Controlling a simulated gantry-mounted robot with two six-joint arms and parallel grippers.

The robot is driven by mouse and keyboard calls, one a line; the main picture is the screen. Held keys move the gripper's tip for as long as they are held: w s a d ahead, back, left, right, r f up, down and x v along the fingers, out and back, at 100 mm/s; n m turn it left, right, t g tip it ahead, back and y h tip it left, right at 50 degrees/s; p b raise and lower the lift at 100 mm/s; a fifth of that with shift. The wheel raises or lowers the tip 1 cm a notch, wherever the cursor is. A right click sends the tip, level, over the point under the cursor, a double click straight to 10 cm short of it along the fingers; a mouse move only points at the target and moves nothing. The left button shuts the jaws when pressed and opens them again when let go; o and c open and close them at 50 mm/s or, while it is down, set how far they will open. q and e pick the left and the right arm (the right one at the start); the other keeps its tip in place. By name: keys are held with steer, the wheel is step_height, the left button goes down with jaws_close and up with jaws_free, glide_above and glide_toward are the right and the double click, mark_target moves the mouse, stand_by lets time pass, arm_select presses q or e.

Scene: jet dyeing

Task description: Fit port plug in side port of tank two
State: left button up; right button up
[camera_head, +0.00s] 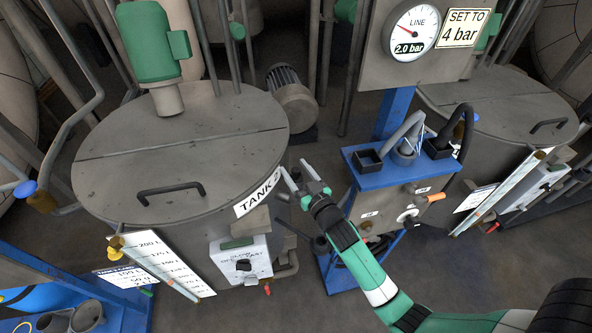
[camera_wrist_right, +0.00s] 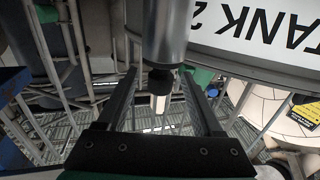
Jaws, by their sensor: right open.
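Tank two (camera_head: 180,150) is the grey, round-lidded tank at left, with a "TANK 2" label (camera_head: 257,195) on its rim. My right gripper (camera_head: 299,174) is just right of that label, its fingers apart. In the right wrist view its open fingers (camera_wrist_right: 160,88) stand on either side of a grey metal cylinder (camera_wrist_right: 165,35) with a dark, narrower end (camera_wrist_right: 160,82). A pale piece shows below that end. I cannot tell whether these are the side port and its plug, or whether the fingers touch them. My left gripper is out of view.
A blue stand (camera_head: 385,175) with small black holders is right of my right gripper. A white control box (camera_head: 240,262) and a level scale (camera_head: 165,265) are on tank two's front. A gauge panel (camera_head: 415,40) stands behind. Open floor (camera_head: 480,265) lies at right.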

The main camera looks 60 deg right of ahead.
steer(key=v, duration=1.1)
steer(key=shift+s+a, duration=0.2)
steer(key=shift+s, duration=0.1)
